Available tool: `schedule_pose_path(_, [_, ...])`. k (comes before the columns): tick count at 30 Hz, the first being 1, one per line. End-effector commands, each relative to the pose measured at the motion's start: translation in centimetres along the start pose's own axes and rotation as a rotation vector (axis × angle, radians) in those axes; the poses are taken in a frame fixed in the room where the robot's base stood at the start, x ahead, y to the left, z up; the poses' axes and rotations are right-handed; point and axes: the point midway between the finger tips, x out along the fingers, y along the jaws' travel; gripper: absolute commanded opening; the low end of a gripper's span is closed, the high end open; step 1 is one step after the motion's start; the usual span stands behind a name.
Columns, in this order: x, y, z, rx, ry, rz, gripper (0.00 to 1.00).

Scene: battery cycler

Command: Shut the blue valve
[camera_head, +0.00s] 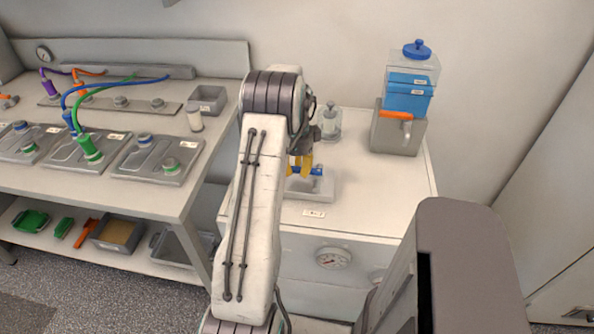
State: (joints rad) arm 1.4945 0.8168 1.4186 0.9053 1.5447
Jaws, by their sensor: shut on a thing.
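The blue valve (316,171) shows as a small blue handle on a grey block (322,190) on top of the white cabinet. My gripper (302,168), with yellow fingers, is down at the blue handle and shut on it. My arm and fingers hide the left part of the handle and block, so the exact grasp and the handle's full angle cannot be made out.
Behind my gripper stands a clear container (330,122). A blue tank with an orange-handled tap on a grey stand (408,140) is at the cabinet's back right. The cabinet top (375,190) between is clear. A bench (150,190) with trays and coloured hoses is at left.

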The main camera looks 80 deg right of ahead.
Motion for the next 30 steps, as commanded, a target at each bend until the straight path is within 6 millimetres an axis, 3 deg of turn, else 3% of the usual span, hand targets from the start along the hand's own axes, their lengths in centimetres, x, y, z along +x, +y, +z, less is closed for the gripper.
schedule_pose_path(19, [0.18, -0.21, -0.03, 0.05, 0.0, 0.003, 0.0])
schedule_pose_path(20, [0.18, -0.21, -0.03, 0.05, 0.0, 0.003, 0.3])
schedule_pose_path(28, [0.08, -0.25, -0.01, 0.048, 0.0, 0.002, 0.54])
schedule_pose_path(30, [0.06, -0.26, -0.01, 0.048, 0.0, 0.001, 0.56])
